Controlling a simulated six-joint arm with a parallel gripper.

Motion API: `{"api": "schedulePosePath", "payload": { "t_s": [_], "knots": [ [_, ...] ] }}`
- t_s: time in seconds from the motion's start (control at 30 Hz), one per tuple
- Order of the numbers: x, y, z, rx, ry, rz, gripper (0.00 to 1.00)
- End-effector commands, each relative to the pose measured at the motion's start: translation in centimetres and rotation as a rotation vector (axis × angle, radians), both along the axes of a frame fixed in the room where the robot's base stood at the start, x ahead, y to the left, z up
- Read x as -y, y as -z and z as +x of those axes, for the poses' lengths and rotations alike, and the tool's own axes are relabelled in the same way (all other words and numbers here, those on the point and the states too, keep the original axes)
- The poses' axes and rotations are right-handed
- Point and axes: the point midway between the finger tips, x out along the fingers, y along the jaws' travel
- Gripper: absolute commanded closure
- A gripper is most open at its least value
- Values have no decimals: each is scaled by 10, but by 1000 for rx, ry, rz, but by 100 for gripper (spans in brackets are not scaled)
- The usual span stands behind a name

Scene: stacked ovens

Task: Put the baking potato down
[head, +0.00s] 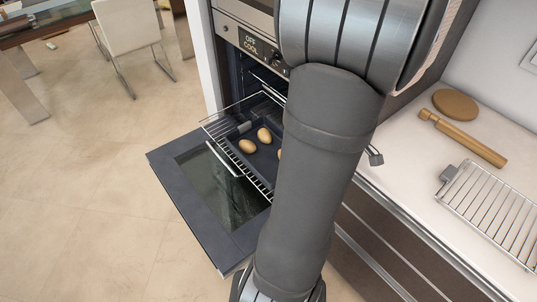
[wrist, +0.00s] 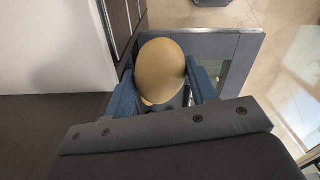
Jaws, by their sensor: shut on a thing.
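In the wrist view, my gripper (wrist: 166,98) is shut on a large tan baking potato (wrist: 162,66), with a blue finger on each side of it. My arm hides this potato and most of the gripper in the head view. In the head view, a dark baking tray (head: 233,132) sits on a wire rack (head: 214,122) drawn out of the oven. On the tray lie one potato (head: 247,146), a second potato (head: 264,135) and a sliver of a third (head: 280,154) beside my arm. The tray's right part is hidden.
The oven door (head: 180,172) hangs open below the rack. The oven display (head: 250,42) reads OFF COOL. On the right, the pale counter (head: 405,160) holds a rolling pin (head: 465,138), a round board (head: 455,104) and another wire rack (head: 495,208).

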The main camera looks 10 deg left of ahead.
Motion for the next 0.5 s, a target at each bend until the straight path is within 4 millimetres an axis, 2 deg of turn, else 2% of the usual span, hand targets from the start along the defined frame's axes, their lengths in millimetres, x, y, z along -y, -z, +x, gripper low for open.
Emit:
{"api": "schedulePosePath", "payload": {
  "t_s": [0.03,0.3,0.5],
  "knots": [
    [-17,9,2,-4,3,1,75],
    [-93,54,11,-6,148,0,75],
    [-131,86,31,-3,363,-1,75]
  ]
}}
